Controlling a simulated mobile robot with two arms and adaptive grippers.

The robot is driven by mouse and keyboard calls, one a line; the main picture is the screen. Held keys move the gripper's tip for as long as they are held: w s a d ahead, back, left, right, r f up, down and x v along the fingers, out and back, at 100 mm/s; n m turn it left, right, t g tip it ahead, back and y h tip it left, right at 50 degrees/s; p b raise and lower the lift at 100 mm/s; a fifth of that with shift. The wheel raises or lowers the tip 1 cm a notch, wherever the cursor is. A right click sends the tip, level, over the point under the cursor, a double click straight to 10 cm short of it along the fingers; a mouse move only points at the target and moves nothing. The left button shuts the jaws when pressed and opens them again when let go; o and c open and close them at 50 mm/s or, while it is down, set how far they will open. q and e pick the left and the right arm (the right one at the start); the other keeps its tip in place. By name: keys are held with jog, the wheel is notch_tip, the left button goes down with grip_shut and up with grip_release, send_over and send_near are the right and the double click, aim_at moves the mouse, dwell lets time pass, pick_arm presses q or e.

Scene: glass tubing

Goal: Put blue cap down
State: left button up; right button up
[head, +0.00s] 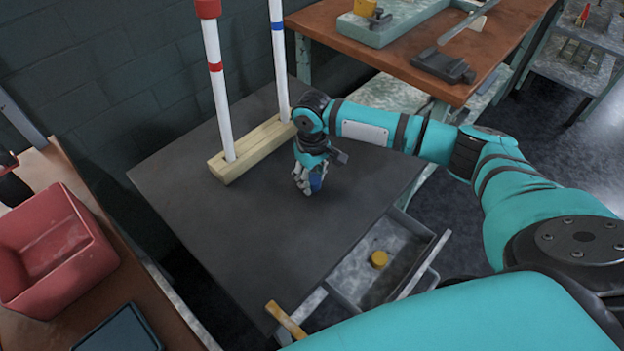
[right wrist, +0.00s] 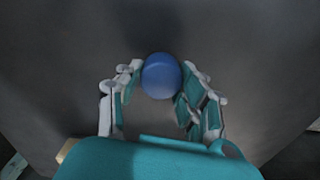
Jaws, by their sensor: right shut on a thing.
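The blue cap (right wrist: 160,76) sits between the fingers of my right gripper (right wrist: 157,90) in the right wrist view, with dark tabletop behind it. In the head view my right gripper (head: 309,186) points down just above or at the dark table (head: 240,240), with the blue cap (head: 316,181) partly hidden by the fingers. The gripper is shut on the cap. I cannot tell whether the cap touches the table. My left gripper is not in view.
A wooden block (head: 235,165) holds two upright white tubes, one red-banded (head: 218,90) and one blue-banded (head: 280,60), left of my gripper. An open drawer (head: 350,275) holds a yellow cap (head: 379,259). A red bin (head: 55,250) is at left.

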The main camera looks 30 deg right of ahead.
aim_at(312, 177)
jog(key=shift+f, duration=0.45)
jog(key=shift+f, duration=0.15)
jog(key=o, duration=0.8)
notch_tip(312, 177, up, 12)
jog(key=shift+r+p, duration=0.15)
jog(key=shift+p, duration=0.2)
jog(key=shift+r, duration=0.1)
